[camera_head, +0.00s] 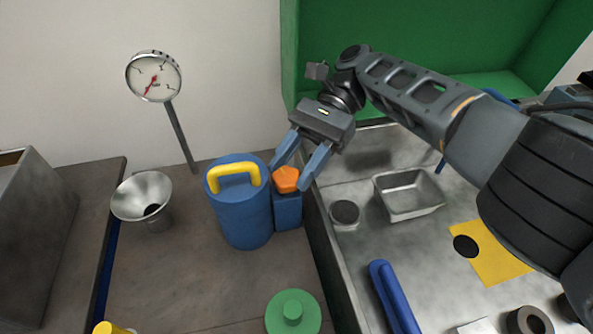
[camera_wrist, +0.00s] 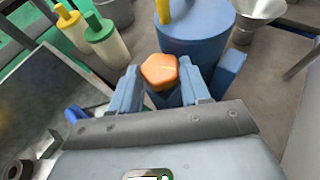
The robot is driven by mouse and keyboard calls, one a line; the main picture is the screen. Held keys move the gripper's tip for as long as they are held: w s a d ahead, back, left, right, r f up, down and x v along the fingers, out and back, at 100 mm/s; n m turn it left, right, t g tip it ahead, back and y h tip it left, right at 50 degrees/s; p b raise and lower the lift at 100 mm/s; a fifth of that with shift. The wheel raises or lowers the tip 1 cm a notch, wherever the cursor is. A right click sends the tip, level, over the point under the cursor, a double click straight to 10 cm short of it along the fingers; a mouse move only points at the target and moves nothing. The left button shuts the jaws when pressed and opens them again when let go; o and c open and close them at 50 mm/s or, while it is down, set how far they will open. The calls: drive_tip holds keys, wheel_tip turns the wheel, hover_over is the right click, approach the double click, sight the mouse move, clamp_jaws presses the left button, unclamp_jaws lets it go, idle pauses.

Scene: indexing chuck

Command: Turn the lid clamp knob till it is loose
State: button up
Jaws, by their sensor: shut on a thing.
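The lid clamp knob is an orange faceted knob (camera_head: 286,179) on top of a small blue block (camera_head: 288,212), beside a blue canister (camera_head: 243,212) with a yellow handle (camera_head: 234,177) on its lid. My gripper (camera_head: 294,174) reaches down over the knob with one blue finger on each side, shut on it. In the wrist view the knob (camera_wrist: 160,72) sits between the two fingertips (camera_wrist: 162,86), and the canister (camera_wrist: 195,35) stands just behind it. The knob's lower part is hidden by the fingers and the block.
A metal funnel (camera_head: 142,196) and a dial gauge (camera_head: 154,77) on a post stand left of the canister. A green lidded thing (camera_head: 293,312) is in front. Right of a raised edge, a steel surface holds a metal tray (camera_head: 408,194), a blue bar (camera_head: 394,296) and a yellow sheet (camera_head: 491,253).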

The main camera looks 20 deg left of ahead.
idle(0.7)
drive_tip(key=o, duration=1)
drive_tip(key=shift+r, duration=0.1)
drive_tip(key=shift+o, duration=0.2)
drive_tip(key=shift+n, duration=0.3)
drive_tip(key=r+p, duration=0.4)
drive_tip(key=r, duration=0.1)
drive_tip(key=shift+w+d+r, duration=0.1)
drive_tip(key=shift+d+r, duration=0.05)
drive_tip(key=shift+d, duration=0.1)
drive_tip(key=shift+o, duration=0.4)
drive_tip(key=shift+d+r+p, duration=0.25)
drive_tip(key=shift+r+p, duration=0.05)
drive_tip(key=shift+p, duration=0.5)
drive_tip(key=d+r, duration=0.1)
drive_tip(key=d, duration=0.2)
drive_tip(key=s+d+r+p, duration=0.1)
drive_tip(key=d+r, duration=0.1)
drive_tip(key=d, duration=0.2)
drive_tip(key=d+r, duration=0.2)
drive_tip(key=d, duration=0.1)
drive_tip(key=shift+s+d+p, duration=0.2)
drive_tip(key=shift+d+p, duration=0.1)
drive_tip(key=shift+p, duration=0.1)
drive_tip(key=shift+c, duration=0.6)
